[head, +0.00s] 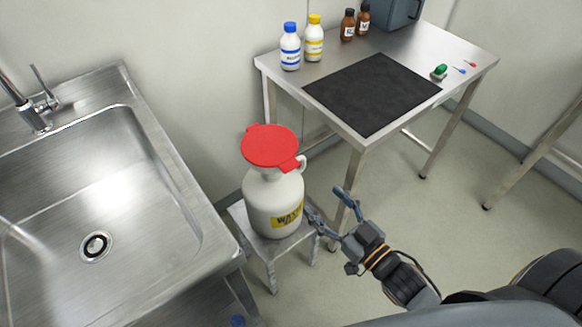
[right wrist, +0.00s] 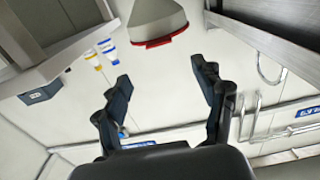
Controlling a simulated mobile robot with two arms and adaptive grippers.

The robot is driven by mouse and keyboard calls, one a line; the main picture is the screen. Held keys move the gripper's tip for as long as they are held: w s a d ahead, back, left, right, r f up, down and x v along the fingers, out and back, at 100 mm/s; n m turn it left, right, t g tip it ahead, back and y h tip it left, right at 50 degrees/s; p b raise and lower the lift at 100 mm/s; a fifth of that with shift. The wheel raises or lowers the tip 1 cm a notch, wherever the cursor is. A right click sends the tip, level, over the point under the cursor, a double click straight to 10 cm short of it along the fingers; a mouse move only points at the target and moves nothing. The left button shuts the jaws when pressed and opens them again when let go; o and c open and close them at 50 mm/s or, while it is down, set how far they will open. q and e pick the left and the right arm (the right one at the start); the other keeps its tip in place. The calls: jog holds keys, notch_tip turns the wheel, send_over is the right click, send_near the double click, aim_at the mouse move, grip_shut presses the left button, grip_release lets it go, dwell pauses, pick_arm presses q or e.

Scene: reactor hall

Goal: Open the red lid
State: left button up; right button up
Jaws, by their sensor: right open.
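The red lid (head: 270,145) is a flat round disc with a tab, lying over the mouth of a white waste jug (head: 272,200). The jug has a yellow label and a small handle and stands upright on a small metal stool (head: 302,240). My right gripper (head: 327,204) is open and empty, to the right of the jug and lower than the lid. In the right wrist view the red lid (right wrist: 165,40) and the jug (right wrist: 155,14) show upside down, beyond the open fingers (right wrist: 161,74). My left gripper is not in view.
A steel sink (head: 95,245) with a tap is left of the stool. A steel table (head: 345,128) behind holds a black mat (head: 372,93), a blue-capped bottle (head: 290,48), a yellow-capped bottle (head: 313,40), brown bottles and a green item (head: 439,72).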

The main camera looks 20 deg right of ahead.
aim_at(293, 169)
jog(key=x, duration=1.3)
jog(key=shift+w+d+f+p, duration=0.1)
jog(key=shift+p, duration=0.25)
grip_shut()
